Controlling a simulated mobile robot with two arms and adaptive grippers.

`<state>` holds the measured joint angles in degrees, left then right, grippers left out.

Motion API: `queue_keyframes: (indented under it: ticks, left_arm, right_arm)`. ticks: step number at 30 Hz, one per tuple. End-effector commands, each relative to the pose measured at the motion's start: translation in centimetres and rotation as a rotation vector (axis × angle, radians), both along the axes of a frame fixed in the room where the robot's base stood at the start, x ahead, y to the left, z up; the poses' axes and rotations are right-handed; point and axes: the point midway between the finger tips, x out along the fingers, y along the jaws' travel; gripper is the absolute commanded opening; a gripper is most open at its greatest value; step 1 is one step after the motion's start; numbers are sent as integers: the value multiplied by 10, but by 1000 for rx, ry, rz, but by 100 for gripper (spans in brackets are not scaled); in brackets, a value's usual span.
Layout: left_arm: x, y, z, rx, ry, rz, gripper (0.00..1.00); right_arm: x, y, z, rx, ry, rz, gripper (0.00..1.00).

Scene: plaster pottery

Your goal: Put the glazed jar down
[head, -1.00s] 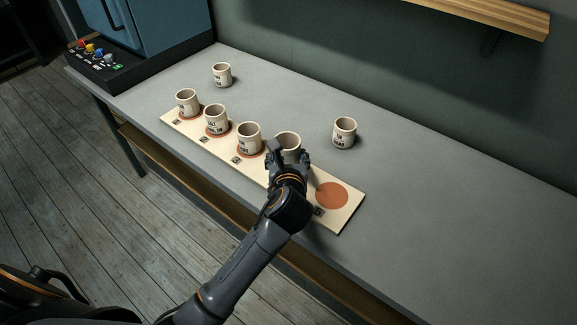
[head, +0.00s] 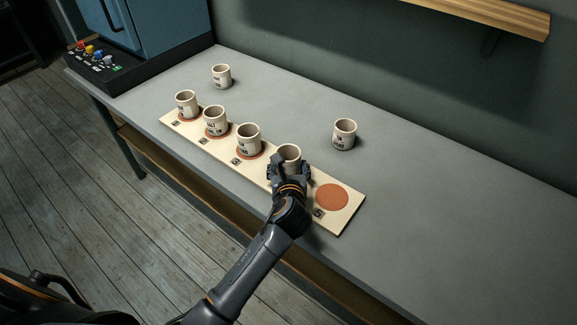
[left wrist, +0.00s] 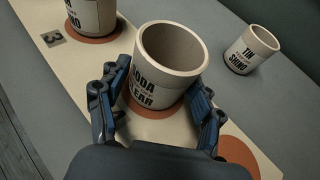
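The glazed jar (head: 289,154) is a cream cup with dark lettering; in the left wrist view the jar (left wrist: 165,75) reads partly "SODA" and "CLEAR". My right gripper is not in view.
Three similar jars stand on the board's discs to the left, the nearest (head: 248,139) beside mine. The disc at spot 5 (head: 332,197) is bare. Two more jars stand behind on the grey table, one at the right (head: 344,134) and one at the left (head: 221,76).

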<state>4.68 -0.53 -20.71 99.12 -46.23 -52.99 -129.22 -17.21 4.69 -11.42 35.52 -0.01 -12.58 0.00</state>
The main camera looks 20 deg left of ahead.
Motion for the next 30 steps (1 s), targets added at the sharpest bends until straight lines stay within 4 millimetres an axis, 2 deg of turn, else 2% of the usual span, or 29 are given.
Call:
queue_keyframes:
  ticks: [14,17,24,30]
  left_arm:
    - [-3,-1,4,-1,1,-1,83]
    - [-15,-5,9,1,0,-1,83]
    - [-61,-20,29,-2,1,-1,83]
    - [-91,-30,42,0,1,0,83]
  right_arm:
    - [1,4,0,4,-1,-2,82]
    - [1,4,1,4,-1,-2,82]
    - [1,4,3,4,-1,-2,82]
    - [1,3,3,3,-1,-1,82]
